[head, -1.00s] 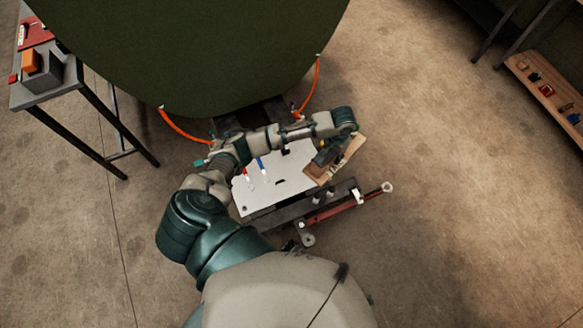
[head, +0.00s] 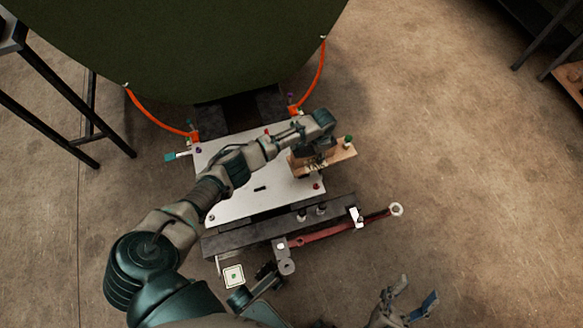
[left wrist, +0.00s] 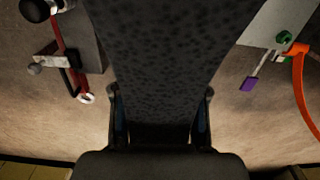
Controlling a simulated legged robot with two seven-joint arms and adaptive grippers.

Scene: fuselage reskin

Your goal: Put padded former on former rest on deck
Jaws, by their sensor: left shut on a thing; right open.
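My left gripper (head: 315,162) is shut on the padded former (head: 338,158), a tan wooden piece held over the right part of the white deck plate (head: 235,200). In the left wrist view, a dark speckled face (left wrist: 160,60), apparently its pad, fills the space between my left fingers and hides what lies beyond. I cannot tell whether the former touches the deck. I cannot pick out the former rest for sure. My right gripper (head: 418,288) is open and empty, at the bottom right, away from the former.
A dark rail (head: 260,228) with small pegs lies along the deck's near edge, with a red bar (head: 335,232) ending in a ring. Orange hoses (head: 318,75) hang from the green fuselage (head: 200,50). A dark stand (head: 60,95) is at left.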

